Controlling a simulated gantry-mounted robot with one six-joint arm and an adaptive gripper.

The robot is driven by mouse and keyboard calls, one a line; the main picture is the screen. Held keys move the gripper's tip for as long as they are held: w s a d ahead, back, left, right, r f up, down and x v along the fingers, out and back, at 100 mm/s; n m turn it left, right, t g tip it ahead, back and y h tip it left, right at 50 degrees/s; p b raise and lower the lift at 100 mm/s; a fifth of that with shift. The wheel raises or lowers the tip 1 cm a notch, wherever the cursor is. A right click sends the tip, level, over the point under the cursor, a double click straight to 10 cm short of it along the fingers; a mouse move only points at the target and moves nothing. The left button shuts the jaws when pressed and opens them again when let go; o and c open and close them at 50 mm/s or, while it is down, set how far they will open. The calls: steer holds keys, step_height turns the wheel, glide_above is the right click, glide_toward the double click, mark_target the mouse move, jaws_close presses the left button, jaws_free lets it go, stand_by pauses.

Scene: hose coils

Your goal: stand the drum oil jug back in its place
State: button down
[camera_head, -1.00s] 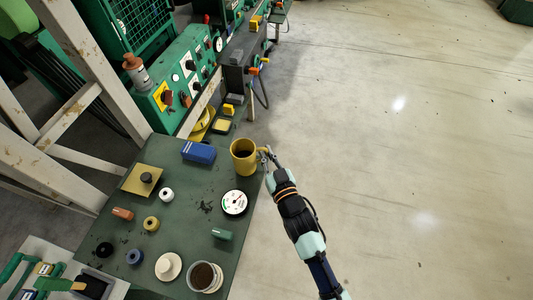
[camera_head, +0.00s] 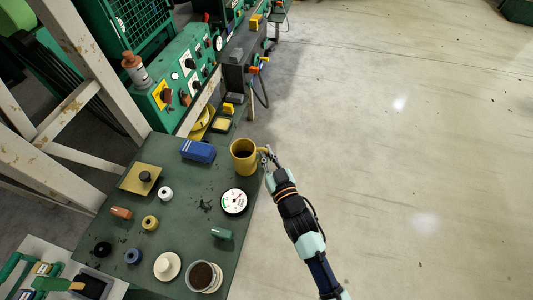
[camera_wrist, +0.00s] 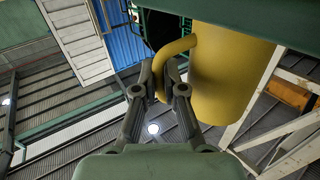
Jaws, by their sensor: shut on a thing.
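The yellow oil jug (camera_head: 242,168), round and open-topped with a dark inside, is at the right edge of the green bench near its far end. It is upright; I cannot tell whether its base touches the bench. My gripper (camera_head: 267,156) reaches in from the right and is shut on the jug's handle. In the wrist view, the jug (camera_wrist: 225,75) is at upper right, and the fingers of my gripper (camera_wrist: 164,76) close around its curved handle. The jug's base is not clear in either view.
On the green bench (camera_head: 185,205), a blue box (camera_head: 198,151) lies left of the jug and a white dial (camera_head: 234,201) lies nearer. A yellow plate with a dark knob (camera_head: 146,177), several spools and a white-rimmed cup (camera_head: 204,277) stand around. Open floor lies right.

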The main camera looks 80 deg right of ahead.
steer(key=shift+f, duration=0.2)
steer(key=c, duration=1.2)
jaws_free()
steer(key=b+v, duration=0.1)
steer(key=v, duration=0.7)
stand_by(0.7)
steer(key=v, duration=0.7)
steer(key=shift+a, duration=0.2)
